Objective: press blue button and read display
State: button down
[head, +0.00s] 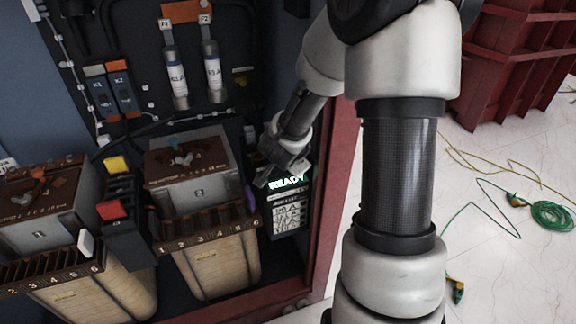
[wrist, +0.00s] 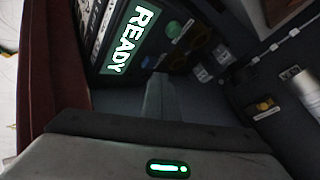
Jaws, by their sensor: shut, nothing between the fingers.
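The display (head: 287,183) is a dark panel with glowing READY text, inside the cabinet at its lower right. Its READY text also shows, turned on its side, in the wrist view (wrist: 132,40). My gripper (head: 262,182) is shut and empty, just left of the display in the head view. I cannot tell whether the fingertips touch anything.
Two transformer units with numbered terminals (head: 200,215) (head: 50,250) stand left of the display. Fuse cylinders (head: 214,70) are mounted above. The red cabinet edge (head: 335,190) is close on the right. A coiled green cable (head: 552,215) lies on the open floor.

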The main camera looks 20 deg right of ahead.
jog(key=shift+f, duration=0.1)
dwell(0.3)
jog(key=shift+f+b, duration=0.3)
jog(key=shift+b, duration=0.1)
jog(key=shift+f+b, duration=0.45)
jog(key=shift+f, duration=0.05)
dwell(0.4)
jog(key=shift+r, duration=0.15)
dwell(0.3)
jog(key=shift+r+p, duration=0.75)
jog(key=shift+p, duration=0.05)
notch_tip(320, 180, up, 5)
jog(key=p, duration=0.4)
dwell(0.6)
